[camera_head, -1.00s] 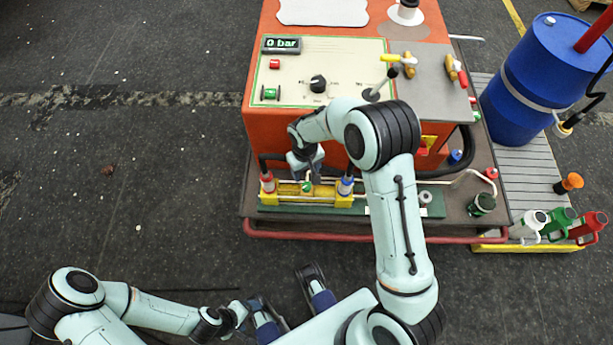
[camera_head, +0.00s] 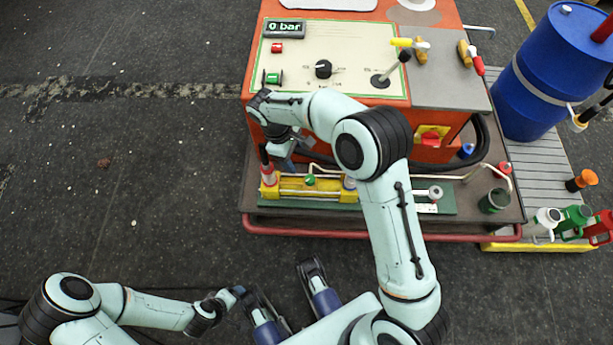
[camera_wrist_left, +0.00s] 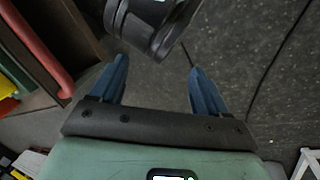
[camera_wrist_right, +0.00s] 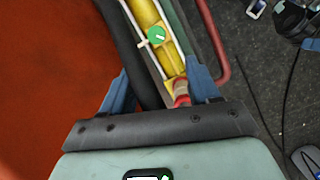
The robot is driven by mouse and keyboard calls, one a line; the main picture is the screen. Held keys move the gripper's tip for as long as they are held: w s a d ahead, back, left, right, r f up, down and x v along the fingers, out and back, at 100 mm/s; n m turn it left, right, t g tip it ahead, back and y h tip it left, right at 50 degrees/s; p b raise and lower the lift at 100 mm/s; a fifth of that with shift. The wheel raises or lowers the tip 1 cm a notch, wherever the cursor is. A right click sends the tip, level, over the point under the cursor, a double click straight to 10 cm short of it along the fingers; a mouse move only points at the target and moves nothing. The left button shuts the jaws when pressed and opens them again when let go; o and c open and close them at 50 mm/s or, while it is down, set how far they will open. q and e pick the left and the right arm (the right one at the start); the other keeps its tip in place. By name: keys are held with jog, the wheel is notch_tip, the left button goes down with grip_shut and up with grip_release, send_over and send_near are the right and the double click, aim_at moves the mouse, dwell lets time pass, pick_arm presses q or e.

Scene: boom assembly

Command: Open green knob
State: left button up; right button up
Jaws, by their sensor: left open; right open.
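The green knob (camera_head: 310,181) sits on the yellow valve assembly (camera_head: 329,190) at the front of the cart. It also shows in the right wrist view (camera_wrist_right: 157,36), ahead of the fingers, with a light bar beside it. My right gripper (camera_head: 280,157) is open and empty above the left end of the assembly, close to the red-collared fitting (camera_head: 268,174). In the right wrist view its blue fingers (camera_wrist_right: 158,84) stand apart, the knob beyond them. My left gripper (camera_wrist_left: 158,75) is open and empty, low at the left, away from the cart.
The orange machine (camera_head: 425,157) rises behind the assembly, with a panel (camera_head: 350,65) reading 0 bar. A red rail (camera_head: 300,232) runs along the cart's front. A blue barrel (camera_head: 550,75) and several coloured cans (camera_head: 574,220) stand at the right. The floor at left is clear.

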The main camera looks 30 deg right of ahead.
jog(key=w+n+h+b, duration=0.1)
jog(key=n+b, duration=0.1)
pick_arm(q)
jog(key=w+a+f+t+y+b, duration=0.1)
jog(key=w+a+f+t, duration=0.15)
jog(key=w+f, duration=0.2)
pick_arm(e)
send_near(310, 178)
jog(key=f, duration=0.2)
jog(key=shift+n+g, duration=0.4)
jog(key=b+x, duration=0.1)
jog(key=x, duration=0.4)
jog(key=shift+d+f, duration=0.2)
jog(key=shift+d, duration=0.1)
pick_arm(q)
jog(key=shift+s+a+f+n+g+b, duration=0.2)
jog(key=shift+s+f+n+g+b, duration=0.1)
jog(key=shift+s+f+g, duration=1.05)
pick_arm(e)
jog(key=shift+s+d+f, duration=0.1)
jog(key=shift+d+f, duration=0.1)
jog(key=shift+f, duration=0.4)
pick_arm(q)
jog(key=shift+s, duration=0.25)
pick_arm(e)
jog(key=c, duration=1)
